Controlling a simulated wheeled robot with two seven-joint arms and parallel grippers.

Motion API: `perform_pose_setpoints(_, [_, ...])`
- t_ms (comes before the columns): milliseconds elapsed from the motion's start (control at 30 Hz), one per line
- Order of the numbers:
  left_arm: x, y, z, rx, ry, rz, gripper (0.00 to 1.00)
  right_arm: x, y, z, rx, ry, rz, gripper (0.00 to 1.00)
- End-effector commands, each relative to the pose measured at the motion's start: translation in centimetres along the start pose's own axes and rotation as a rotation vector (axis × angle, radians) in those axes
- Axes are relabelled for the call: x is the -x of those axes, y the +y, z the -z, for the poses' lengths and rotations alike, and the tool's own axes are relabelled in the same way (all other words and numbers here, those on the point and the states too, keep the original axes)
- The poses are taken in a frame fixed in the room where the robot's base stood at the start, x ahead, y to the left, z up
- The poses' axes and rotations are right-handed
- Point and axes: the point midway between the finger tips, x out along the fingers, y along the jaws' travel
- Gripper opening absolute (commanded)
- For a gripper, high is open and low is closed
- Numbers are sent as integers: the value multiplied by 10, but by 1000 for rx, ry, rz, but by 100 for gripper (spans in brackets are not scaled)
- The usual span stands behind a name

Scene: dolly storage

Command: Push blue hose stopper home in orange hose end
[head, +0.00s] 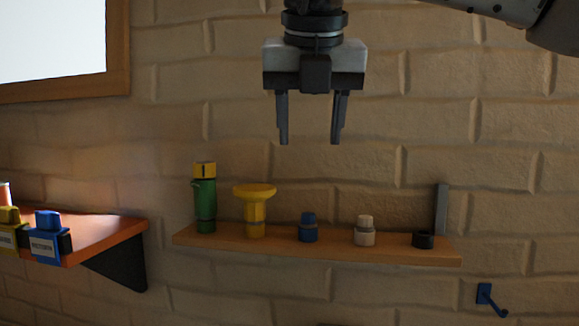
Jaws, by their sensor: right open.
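A small blue stopper-shaped piece (308,229) stands upright in the middle of the narrow wooden shelf (285,245) on the brick wall; it looks like the blue hose stopper. My right gripper (311,138) hangs above it, fingers pointing down, open and empty, with a clear gap between the fingertips and the blue piece. I cannot make out the orange hose end in this view. My left gripper is not in view.
A green bottle-like piece (205,205) and a yellow flared piece (255,212) stand left of the blue piece, a beige piece (364,231) and a black ring (423,240) right. An orange-topped shelf (105,236) holds blue and yellow items. A blue hook (487,296) is lower right.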

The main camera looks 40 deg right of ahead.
Motion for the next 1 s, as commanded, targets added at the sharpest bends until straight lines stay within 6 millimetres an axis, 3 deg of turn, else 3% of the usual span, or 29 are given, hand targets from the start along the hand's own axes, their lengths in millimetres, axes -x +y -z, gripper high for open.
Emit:
perform_pose_setpoints(200, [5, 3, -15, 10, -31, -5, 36, -40, 0, 1, 1, 6, -1, 51])
perform_pose_setpoints(600, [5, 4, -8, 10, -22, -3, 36, -117, 0, 1, 0, 7, -1, 51])
perform_pose_setpoints(800, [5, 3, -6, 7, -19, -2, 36, -141, 0, 0, -1, 4, -2, 51])
perform_pose_setpoints(1000, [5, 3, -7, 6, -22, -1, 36, -150, 0, 0, -1, 2, -2, 51])
